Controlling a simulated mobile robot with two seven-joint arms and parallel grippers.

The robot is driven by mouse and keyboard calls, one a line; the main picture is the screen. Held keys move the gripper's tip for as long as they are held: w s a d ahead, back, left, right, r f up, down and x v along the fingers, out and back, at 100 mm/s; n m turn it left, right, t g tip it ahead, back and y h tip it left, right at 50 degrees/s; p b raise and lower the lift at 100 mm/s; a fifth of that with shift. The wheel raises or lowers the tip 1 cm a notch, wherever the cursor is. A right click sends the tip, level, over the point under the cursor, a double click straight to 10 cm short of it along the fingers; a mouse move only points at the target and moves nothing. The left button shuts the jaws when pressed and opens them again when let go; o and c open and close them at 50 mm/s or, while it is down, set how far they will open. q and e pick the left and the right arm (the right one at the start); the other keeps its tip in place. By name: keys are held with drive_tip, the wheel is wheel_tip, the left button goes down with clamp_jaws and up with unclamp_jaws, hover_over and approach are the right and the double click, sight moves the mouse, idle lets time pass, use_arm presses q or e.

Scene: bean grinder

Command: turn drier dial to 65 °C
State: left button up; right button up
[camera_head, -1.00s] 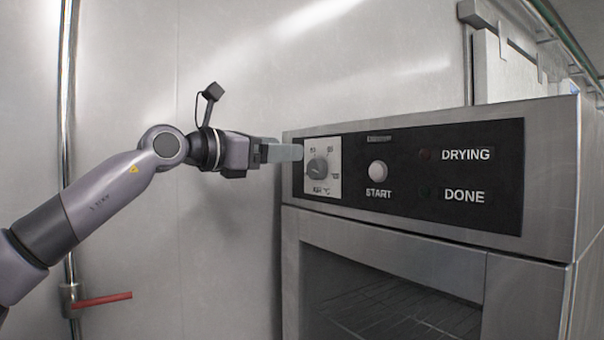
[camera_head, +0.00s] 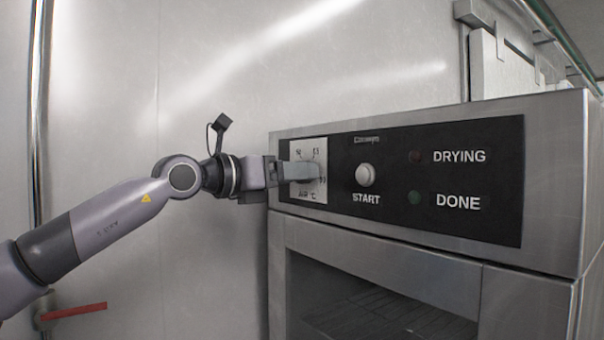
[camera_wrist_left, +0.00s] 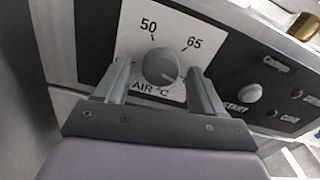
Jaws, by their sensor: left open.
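The drier dial (camera_wrist_left: 161,67) is a round grey knob on a white plate (camera_wrist_left: 133,40) marked 50, 65 and AIR °C. In the left wrist view, 50 is at its upper left and 65 at its upper right. A mark seems to sit at the knob's lower right, but I cannot read the setting surely. My left gripper (camera_wrist_left: 160,74) is open, with one finger on each side of the dial; I cannot tell whether they touch it. In the head view, my left gripper (camera_head: 312,171) covers the dial. My right gripper is not in view.
The drier's black panel (camera_head: 440,220) also carries a round START button (camera_head: 365,175), a DRYING lamp (camera_head: 415,156) and a DONE lamp (camera_head: 414,197). The drier door (camera_head: 375,245) is below. A red lever (camera_head: 78,311) is on a wall pipe at the lower left.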

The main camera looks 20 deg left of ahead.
use_arm(q)
drive_tip(key=shift+w+d, duration=0.1)
drive_tip(key=shift+d, duration=0.05)
drive_tip(key=c, duration=1.1)
drive_tip(key=shift+o, duration=0.2)
